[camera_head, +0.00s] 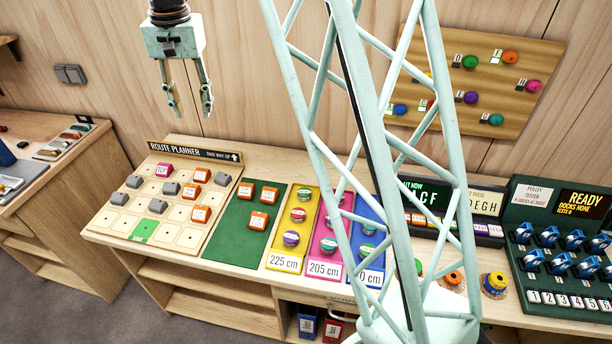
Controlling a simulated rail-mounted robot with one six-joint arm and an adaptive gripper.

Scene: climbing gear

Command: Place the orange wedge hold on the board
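The route planner board (112,222) lies on the table left of centre, with a grid of square spots. Orange wedge-like holds sit on it, one of them at its right side (200,214), along with several grey holds (171,188) and a pink TOP hold (165,169). More orange holds lie on the green mat (232,248) just right of the board, one at the front (258,220) and two behind it (246,190). My gripper (191,108) hangs at the upper left, above and behind the board, fingers apart and empty.
A green tile (144,230) lies on the board's front row. Yellow (283,262), pink (324,269) and blue mats with round holds lie right of the green mat. My pale lattice structure hides part of the right side. A dark pulley tester (540,290) stands far right.

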